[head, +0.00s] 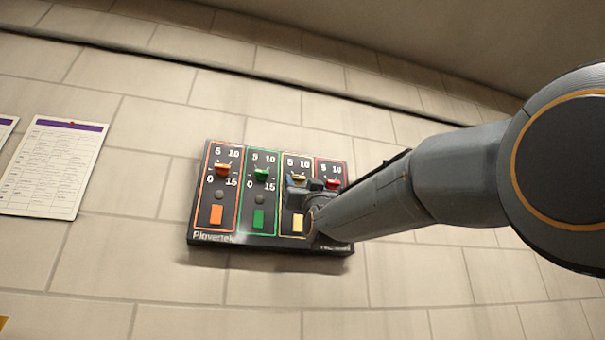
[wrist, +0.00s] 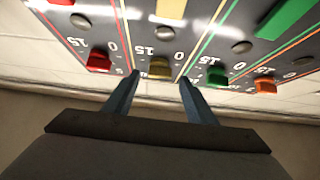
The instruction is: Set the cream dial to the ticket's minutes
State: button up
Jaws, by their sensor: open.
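The cream dial (head: 299,177) is third from the left on a dark wall panel (head: 270,243), in a cream-outlined column marked 0, 5, 10 and 15. My gripper (head: 304,185) is in front of that column and partly covers the dial and its scale. In the wrist view the cream dial (wrist: 160,69) lies between the tips of my open gripper (wrist: 159,77), with a gap on both sides. I cannot tell which mark the dial points to. A cream rectangle (head: 298,223) sits below it. No ticket can be made out for certain.
The orange dial (head: 222,169), green dial (head: 262,174) and red dial (head: 333,184) share the panel; red and green flank my fingers closely. A purple-headed sheet (head: 52,167) hangs at left, its text too small to read.

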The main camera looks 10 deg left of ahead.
aim_at(298, 178)
jog(key=shift+p+x, duration=0.7)
jog(key=shift+x, duration=0.55)
